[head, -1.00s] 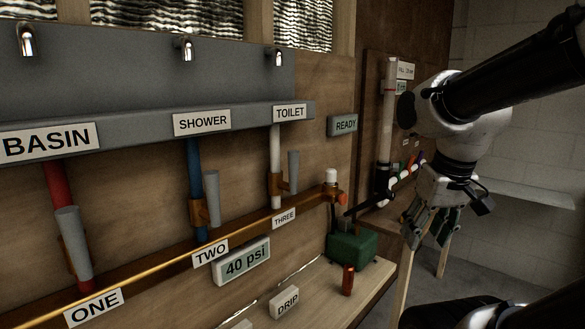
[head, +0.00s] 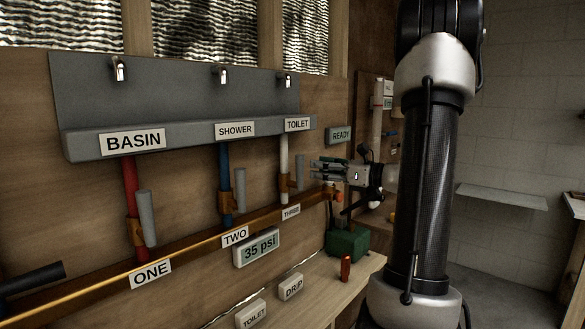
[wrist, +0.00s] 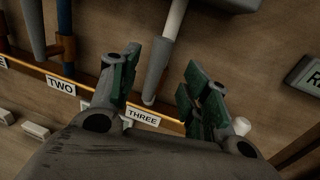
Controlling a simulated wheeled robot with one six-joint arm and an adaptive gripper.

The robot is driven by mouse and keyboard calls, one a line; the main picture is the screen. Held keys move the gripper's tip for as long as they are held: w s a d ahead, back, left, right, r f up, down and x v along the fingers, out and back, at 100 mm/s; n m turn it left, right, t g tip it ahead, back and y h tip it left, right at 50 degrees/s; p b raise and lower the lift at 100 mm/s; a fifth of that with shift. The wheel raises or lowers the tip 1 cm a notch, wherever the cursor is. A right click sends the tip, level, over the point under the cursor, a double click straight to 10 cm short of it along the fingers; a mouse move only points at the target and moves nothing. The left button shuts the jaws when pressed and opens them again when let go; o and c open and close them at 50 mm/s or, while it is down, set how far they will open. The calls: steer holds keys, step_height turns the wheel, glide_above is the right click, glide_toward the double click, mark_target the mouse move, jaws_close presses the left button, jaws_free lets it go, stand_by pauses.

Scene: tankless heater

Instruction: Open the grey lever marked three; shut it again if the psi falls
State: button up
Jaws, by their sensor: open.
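The grey lever of the THREE line (head: 299,168) stands upright beside the white pipe (head: 284,156) under the TOILET sign. In the wrist view the lever (wrist: 158,72) shows between my fingers, with the THREE label (wrist: 141,117) below it. My gripper (head: 316,169) is open, its green-padded fingers pointing left at the lever in the head view. The wrist view shows my gripper (wrist: 162,76) with a finger on each side of the lever; I cannot tell whether either touches it. The psi display (head: 258,248) reads 35 psi.
Grey levers ONE (head: 146,218) and TWO (head: 240,190) stand upright beside the red and blue pipes. A READY sign (head: 340,135) is on the wall to the right. A green box (head: 347,244) and a red cylinder (head: 345,268) stand on the bench below.

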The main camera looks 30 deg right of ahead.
mark_target(300, 165)
steer(key=x, duration=0.7)
steer(key=shift+w+a, duration=0.15)
steer(key=shift+a, duration=0.05)
jaws_close()
